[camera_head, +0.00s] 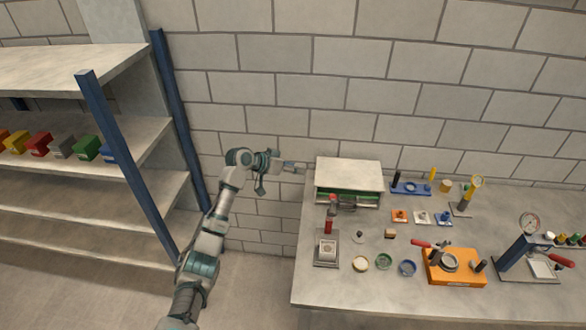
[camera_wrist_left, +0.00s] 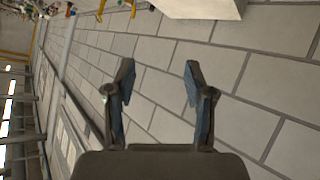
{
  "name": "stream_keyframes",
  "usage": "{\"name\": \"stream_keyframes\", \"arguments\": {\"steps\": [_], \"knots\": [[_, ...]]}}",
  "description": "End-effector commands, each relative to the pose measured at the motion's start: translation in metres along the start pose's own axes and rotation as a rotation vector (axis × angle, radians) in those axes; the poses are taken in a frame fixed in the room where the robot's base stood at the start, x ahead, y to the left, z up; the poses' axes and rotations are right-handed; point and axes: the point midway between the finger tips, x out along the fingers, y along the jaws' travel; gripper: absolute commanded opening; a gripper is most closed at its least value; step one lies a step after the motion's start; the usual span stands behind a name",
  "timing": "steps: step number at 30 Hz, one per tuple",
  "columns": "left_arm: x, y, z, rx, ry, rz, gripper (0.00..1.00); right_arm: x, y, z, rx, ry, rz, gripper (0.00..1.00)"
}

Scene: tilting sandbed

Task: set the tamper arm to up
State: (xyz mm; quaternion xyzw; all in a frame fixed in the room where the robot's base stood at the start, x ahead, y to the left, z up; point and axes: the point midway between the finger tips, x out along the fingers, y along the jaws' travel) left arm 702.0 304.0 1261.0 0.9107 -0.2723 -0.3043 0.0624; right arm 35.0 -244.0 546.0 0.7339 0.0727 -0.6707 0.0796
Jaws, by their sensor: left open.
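My left gripper (camera_head: 297,165) is at the back left of the table, beside the left side of a pale box, with its arm coming in from the left. In the left wrist view the left gripper (camera_wrist_left: 159,78) is open, with nothing between its fingers and a block wall beyond. Several red-handled devices stand on the table, and I cannot tell for sure which has the tamper arm. One is a small stand (camera_head: 327,251) with an upright red handle at the front left. An orange block (camera_head: 455,272) has a red lever, and a gauge press (camera_head: 516,256) stands at the right.
The grey table (camera_head: 330,289) is bare along its front. The pale box (camera_head: 348,172) is open at its front. Several small coloured blocks and round dishes (camera_head: 384,262) lie mid-table. A shelf rack with blue posts (camera_head: 130,165) stands at the left.

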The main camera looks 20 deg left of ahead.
Motion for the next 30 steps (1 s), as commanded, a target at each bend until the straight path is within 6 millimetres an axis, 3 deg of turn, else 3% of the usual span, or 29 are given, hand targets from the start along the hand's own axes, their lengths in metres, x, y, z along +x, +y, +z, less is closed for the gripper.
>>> {"name": "stream_keyframes", "arguments": {"steps": [5, 18, 24, 30], "knots": [[-0.015, -0.002, 0.001, 0.000, 0.002, -0.002, 0.54, 0.000, -0.001, 0.000, 0.000, 0.002, -0.001, 0.40], [-0.104, -0.005, 0.002, -0.002, 0.000, -0.001, 0.54, 0.000, -0.002, 0.000, 0.001, 0.002, -0.001, 0.40], [-0.118, -0.004, 0.001, -0.002, -0.001, 0.000, 0.54, 0.000, -0.001, 0.000, 0.001, 0.001, -0.003, 0.40], [-0.118, -0.003, 0.001, -0.002, -0.001, 0.000, 0.54, 0.000, -0.001, 0.000, 0.001, 0.002, -0.003, 0.40]]}}
